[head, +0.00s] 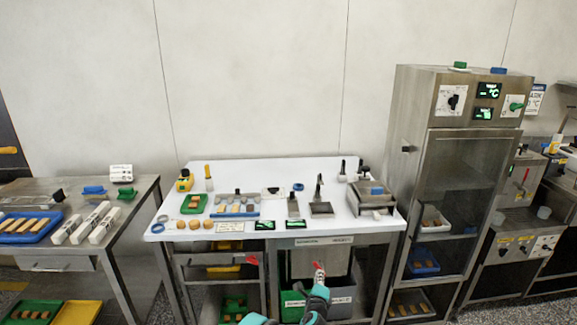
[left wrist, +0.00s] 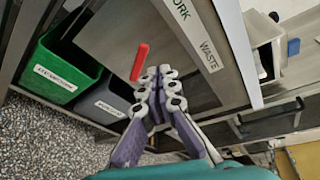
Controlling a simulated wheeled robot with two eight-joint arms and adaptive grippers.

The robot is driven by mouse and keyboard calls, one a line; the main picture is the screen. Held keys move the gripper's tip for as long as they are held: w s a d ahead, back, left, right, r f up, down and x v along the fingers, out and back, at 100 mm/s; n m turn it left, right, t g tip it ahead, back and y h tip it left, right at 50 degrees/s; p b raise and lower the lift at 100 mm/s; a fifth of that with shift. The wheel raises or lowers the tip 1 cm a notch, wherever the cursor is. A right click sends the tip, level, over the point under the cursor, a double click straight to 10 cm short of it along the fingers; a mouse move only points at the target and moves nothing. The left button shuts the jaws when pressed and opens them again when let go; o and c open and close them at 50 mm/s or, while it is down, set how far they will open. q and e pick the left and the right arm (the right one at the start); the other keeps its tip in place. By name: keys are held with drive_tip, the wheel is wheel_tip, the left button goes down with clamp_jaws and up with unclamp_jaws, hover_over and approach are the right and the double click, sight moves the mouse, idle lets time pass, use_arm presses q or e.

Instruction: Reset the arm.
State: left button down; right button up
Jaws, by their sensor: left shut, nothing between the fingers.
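My left gripper (head: 319,270) is shut and empty. It is in front of the workbench (head: 345,224), below its top, at the grey panel under the bench. In the left wrist view its closed fingers (left wrist: 158,74) fill the middle, with a red handle (left wrist: 140,62) just to the left of the tips. Whether the fingers touch the handle I cannot tell. My right gripper does not show.
Under the bench stand a green bin (left wrist: 62,68) and a grey bin (left wrist: 104,102), close to my left gripper. A tall steel cabinet (head: 463,190) is at the right. A side table (head: 145,190) with a blue tray (head: 20,238) stands at the left. Speckled floor is open.

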use_arm(q)
drive_tip(key=s+a+r+n+g+y, duration=0.1)
drive_tip(key=s+a+r+n+y, duration=0.15)
drive_tip(key=a+r+n, duration=0.6)
drive_tip(key=s+a+r+n+g+y, duration=0.1)
drive_tip(key=s+a+r+n, duration=0.1)
drive_tip(key=s+a+r, duration=0.4)
drive_tip(key=s+a+r+n+g+y, duration=0.1)
drive_tip(key=s+a+r+n+g, duration=0.15)
drive_tip(key=s+a+r, duration=0.4)
drive_tip(key=s+a+n+g, duration=0.2)
drive_tip(key=s+a+n, duration=0.5)
drive_tip(key=s, duration=0.6)
drive_tip(key=s+a+f+n+g, duration=0.1)
drive_tip(key=s+f+n, duration=0.1)
drive_tip(key=s, duration=0.5)
drive_tip(key=s+a+f+n+g+h, duration=0.1)
drive_tip(key=s+a+f+n, duration=0.1)
drive_tip(key=s, duration=0.6)
drive_tip(key=shift+f+n, duration=0.35)
drive_tip(key=shift+n, duration=0.05)
